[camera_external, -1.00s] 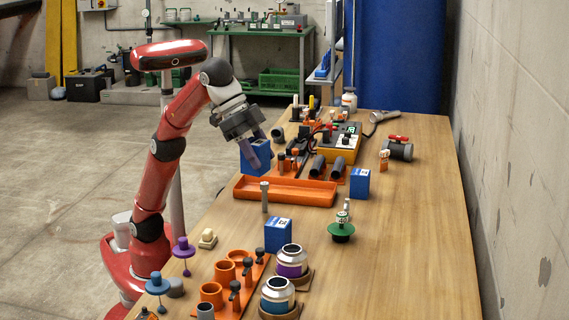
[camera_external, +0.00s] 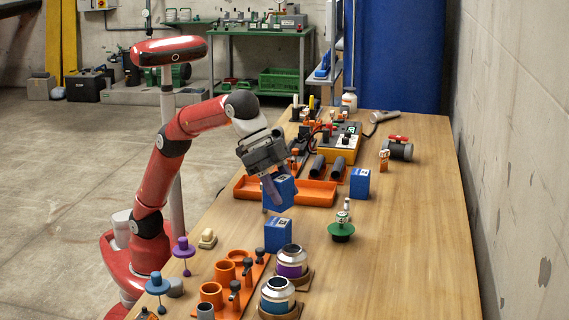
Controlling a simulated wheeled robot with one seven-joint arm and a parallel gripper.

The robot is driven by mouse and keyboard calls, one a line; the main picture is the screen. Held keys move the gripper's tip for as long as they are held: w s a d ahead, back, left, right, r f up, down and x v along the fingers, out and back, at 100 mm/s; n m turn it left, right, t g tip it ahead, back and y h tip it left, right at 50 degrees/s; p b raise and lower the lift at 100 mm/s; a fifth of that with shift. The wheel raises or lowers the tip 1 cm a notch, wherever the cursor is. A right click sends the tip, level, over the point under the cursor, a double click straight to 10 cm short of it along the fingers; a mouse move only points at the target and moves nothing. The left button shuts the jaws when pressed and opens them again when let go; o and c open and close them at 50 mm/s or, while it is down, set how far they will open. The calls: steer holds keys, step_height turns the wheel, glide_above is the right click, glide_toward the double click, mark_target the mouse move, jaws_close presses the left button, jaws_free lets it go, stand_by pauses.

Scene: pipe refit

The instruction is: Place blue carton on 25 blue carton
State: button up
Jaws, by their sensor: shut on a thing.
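My gripper (camera_external: 270,187) is shut on a blue carton (camera_external: 282,194), which hangs tilted in the air in front of the orange tray. A second blue carton (camera_external: 277,236) with a white label on top stands upright on the table, a little below the held one in the picture. A third blue carton (camera_external: 360,183) with a white label stands upright at the right end of the orange tray. The label numbers are too small to read surely. The held carton appears above and clear of the standing one.
The orange tray (camera_external: 322,201) lies behind the held carton. Two banded jars (camera_external: 291,262) and an orange rack of cups (camera_external: 225,272) stand in front. A green-based part (camera_external: 341,230) stands to the right. The table's right side (camera_external: 420,240) is clear.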

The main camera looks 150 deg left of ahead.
mark_target(285, 209)
steer(key=shift+f+b, duration=0.65)
steer(key=shift+f, duration=1.2)
steer(key=shift+f, duration=0.1)
steer(key=o, duration=1)
steer(key=shift+s+r, duration=0.15)
steer(key=shift+r, duration=0.15)
steer(key=p+v, duration=0.1)
steer(key=v, duration=1)
steer(key=shift+d+r, duration=0.15)
steer(key=shift+r, duration=0.1)
steer(key=shift+s, duration=0.15)
